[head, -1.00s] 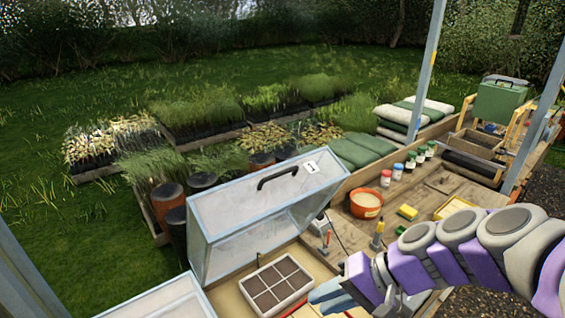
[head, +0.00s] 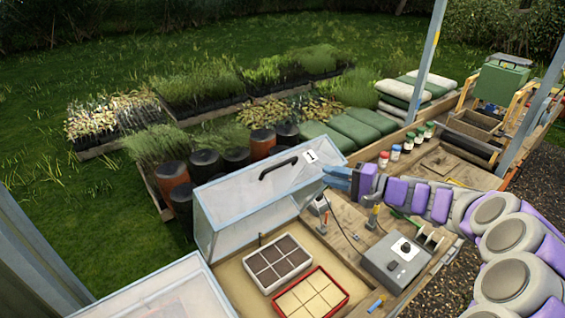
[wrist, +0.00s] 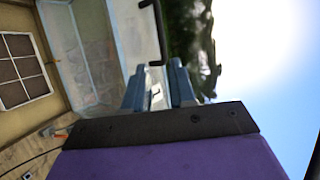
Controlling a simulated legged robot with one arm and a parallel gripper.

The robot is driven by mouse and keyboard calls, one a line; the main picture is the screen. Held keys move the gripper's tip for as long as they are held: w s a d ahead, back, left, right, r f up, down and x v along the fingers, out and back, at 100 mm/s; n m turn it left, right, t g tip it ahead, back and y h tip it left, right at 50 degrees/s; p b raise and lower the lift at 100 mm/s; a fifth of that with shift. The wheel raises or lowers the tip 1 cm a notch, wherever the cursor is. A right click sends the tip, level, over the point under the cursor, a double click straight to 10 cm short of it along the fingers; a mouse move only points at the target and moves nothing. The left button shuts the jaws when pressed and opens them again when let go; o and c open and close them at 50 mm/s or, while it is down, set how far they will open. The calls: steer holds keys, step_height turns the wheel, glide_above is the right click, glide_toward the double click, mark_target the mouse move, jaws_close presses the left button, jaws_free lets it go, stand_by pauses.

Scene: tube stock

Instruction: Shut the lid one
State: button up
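Lid one (head: 240,205), a clear panel lid with a pale blue frame, stands raised and tilted open over the cold frame's box. It bears a white label "1" (head: 310,157) and a black handle (head: 279,168). My gripper (head: 335,178) is at the lid's right end, close to the label. In the wrist view, the two blue fingers (wrist: 158,90) are apart with nothing clearly held between them. The lid's clear panel (wrist: 95,60) is left of the fingers, and the dark handle (wrist: 159,35) is just beyond the tips. I cannot tell whether the fingers touch the lid.
A grey seed tray (head: 278,264) and a red-rimmed tray (head: 310,298) sit in the open box. Another clear lid (head: 165,295) lies at the lower left. A grey control box (head: 396,262) and small tools stand on the bench at right. Potted plants crowd behind.

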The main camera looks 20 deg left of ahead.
mark_target(282, 165)
steer(key=a, duration=0.5)
steer(key=w+a+f+p, duration=0.1)
steer(key=a, duration=0.4)
steer(key=w+a+f, duration=0.1)
steer(key=a, duration=0.4)
steer(key=shift+a+p, duration=0.35)
steer(key=shift+p, duration=0.05)
jaws_close()
